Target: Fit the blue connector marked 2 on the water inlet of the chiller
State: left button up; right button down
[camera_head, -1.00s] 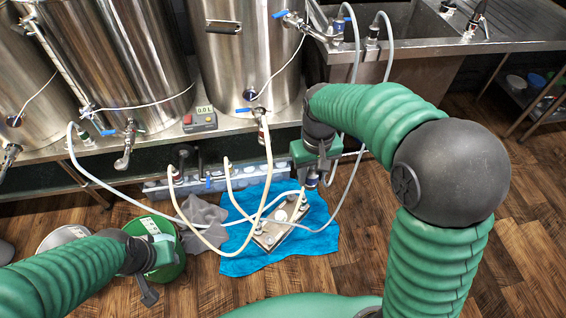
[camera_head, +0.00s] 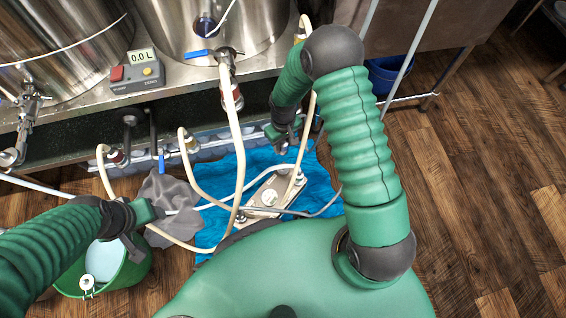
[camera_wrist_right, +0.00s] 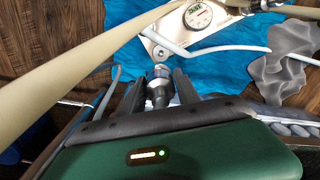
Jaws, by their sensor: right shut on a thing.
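The chiller (camera_head: 262,196) is a flat metal plate unit with a round gauge, lying on a blue cloth (camera_head: 322,182). It also shows in the right wrist view (camera_wrist_right: 178,24). My right gripper (camera_head: 284,148) is low beside the chiller's far end. In the right wrist view, it is shut on a grey metal connector (camera_wrist_right: 159,92) whose tip points at the chiller's near corner. I cannot tell whether they touch.
Pale hoses (camera_head: 239,150) arch over and beside the chiller. A grey rag (camera_head: 172,205) lies left of the blue cloth. The green bucket (camera_head: 112,272) holds pale liquid. A steel bench with tanks and a control box (camera_head: 137,74) stands behind. The wooden floor at right is clear.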

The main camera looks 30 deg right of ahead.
jog(key=f+b, duration=0.2)
jog(key=f, duration=0.1)
jog(key=f+b, duration=0.2)
jog(key=f, duration=0.2)
jog(key=f+b, duration=0.2)
jog(key=f, duration=0.1)
jog(key=shift+s+a+f, duration=0.15)
jog(key=shift+s, duration=0.2)
jog(key=shift+f, duration=0.65)
pick_arm(q)
jog(key=s+x, duration=0.1)
jog(key=x, duration=0.6)
jog(key=shift+s+f, duration=0.35)
jog(key=shift+f, duration=0.25)
jog(key=shift+r, duration=0.4)
jog(key=shift+b+x, duration=0.6)
jog(key=shift+x, duration=0.15)
pick_arm(e)
jog(key=shift+f, duration=1.3)
pick_arm(q)
jog(key=shift+s, duration=0.15)
pick_arm(e)
jog(key=c, duration=0.8)
grip_release()
jog(key=shift+r, duration=0.1)
